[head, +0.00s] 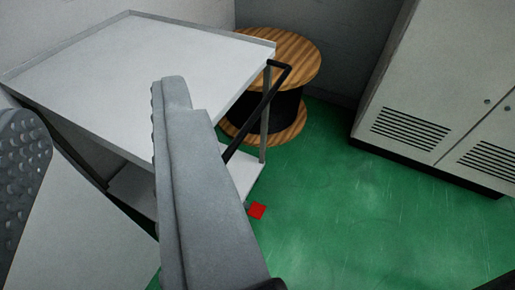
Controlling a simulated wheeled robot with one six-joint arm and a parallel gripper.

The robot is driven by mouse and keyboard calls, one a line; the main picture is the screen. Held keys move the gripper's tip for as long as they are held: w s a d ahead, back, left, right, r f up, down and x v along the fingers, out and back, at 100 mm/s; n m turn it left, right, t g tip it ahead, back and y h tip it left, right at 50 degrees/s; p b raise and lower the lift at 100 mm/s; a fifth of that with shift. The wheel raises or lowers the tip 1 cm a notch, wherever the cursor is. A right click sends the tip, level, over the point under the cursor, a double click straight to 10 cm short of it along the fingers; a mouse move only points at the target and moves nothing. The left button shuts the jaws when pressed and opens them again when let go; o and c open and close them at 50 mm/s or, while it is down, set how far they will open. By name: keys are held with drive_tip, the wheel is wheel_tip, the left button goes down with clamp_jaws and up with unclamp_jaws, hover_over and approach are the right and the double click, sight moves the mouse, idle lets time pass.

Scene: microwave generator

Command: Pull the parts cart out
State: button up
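The parts cart (120,60) stands in the upper left of the head view, with a flat pale top tray and a low rim. A lower shelf shows beneath it. Its black bar handle (262,104) is at the right end, rising to a bend near the tray's corner. My gripper (98,108) is open, its two grey fingers wide apart, one at the left edge and one in the middle. The handle is to the right of the middle finger, outside the gap. That finger hides part of the tray and lower shelf. Nothing is held between the fingers.
A wooden cable spool (302,62) stands just behind the cart's handle end. A grey vented cabinet (440,85) is at the right. A small red piece (257,210) is at floor level by the cart. The green floor (370,225) is clear at lower right.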

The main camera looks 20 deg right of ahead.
drive_tip(key=w+d+f+m+g, duration=0.2)
drive_tip(key=w+d+f+g, duration=0.1)
drive_tip(key=w+f, duration=0.25)
drive_tip(key=w+d+f+m+g, duration=0.1)
drive_tip(key=w+d+f+g, duration=0.25)
drive_tip(key=f, duration=0.35)
drive_tip(key=m+t+y, duration=0.2)
drive_tip(key=m+y, duration=0.4)
drive_tip(key=y, duration=0.5)
approach(261, 104)
drive_tip(key=x, duration=0.6)
drive_tip(key=f+x, duration=0.1)
drive_tip(key=x, duration=0.3)
clamp_jaws()
